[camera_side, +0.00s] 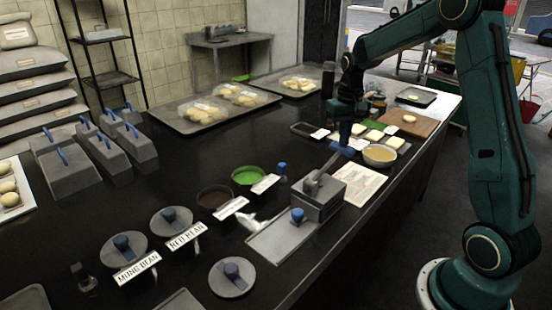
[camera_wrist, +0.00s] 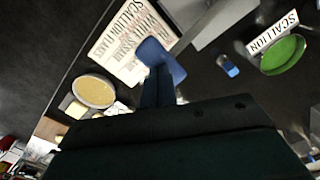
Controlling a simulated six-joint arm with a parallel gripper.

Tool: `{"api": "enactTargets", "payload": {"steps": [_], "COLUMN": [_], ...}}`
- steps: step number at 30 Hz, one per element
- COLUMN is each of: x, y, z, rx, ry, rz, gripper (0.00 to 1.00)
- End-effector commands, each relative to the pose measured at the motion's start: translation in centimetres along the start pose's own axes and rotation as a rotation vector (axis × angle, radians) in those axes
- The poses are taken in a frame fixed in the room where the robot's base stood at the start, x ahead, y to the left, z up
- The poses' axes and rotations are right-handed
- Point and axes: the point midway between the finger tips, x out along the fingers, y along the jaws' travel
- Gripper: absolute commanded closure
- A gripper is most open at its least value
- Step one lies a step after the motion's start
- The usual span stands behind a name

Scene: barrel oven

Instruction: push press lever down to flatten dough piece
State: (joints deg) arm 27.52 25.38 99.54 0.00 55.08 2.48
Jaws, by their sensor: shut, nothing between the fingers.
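The grey press (camera_side: 320,197) stands on the dark counter. Its lever slants up to the right and ends in a blue handle (camera_side: 343,150), raised above the press. My gripper (camera_side: 346,131) is shut, pointing down just above the handle. In the wrist view my gripper (camera_wrist: 158,92) shows as narrow dark blue fingers with the blue handle (camera_wrist: 160,58) right by their tips. I cannot tell whether they touch. No dough piece can be made out in the press.
A bowl of pale yellow filling (camera_side: 380,155) and cream pieces (camera_side: 394,142) lie right of the handle. A printed sheet (camera_side: 360,187) lies beside the press. A green bowl (camera_side: 248,175) and a dark bowl (camera_side: 215,197) stand to the left.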

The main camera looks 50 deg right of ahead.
Motion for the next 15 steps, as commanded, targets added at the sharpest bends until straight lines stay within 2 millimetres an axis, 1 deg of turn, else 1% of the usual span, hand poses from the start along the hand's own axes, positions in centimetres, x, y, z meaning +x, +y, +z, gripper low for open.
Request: {"api": "enactTargets", "payload": {"steps": [15], "x": [0.85], "y": [0.17], "z": [-0.07], "rx": [0.0], "ry": [-0.001], "rz": [0.0], "gripper": [1.0]}}
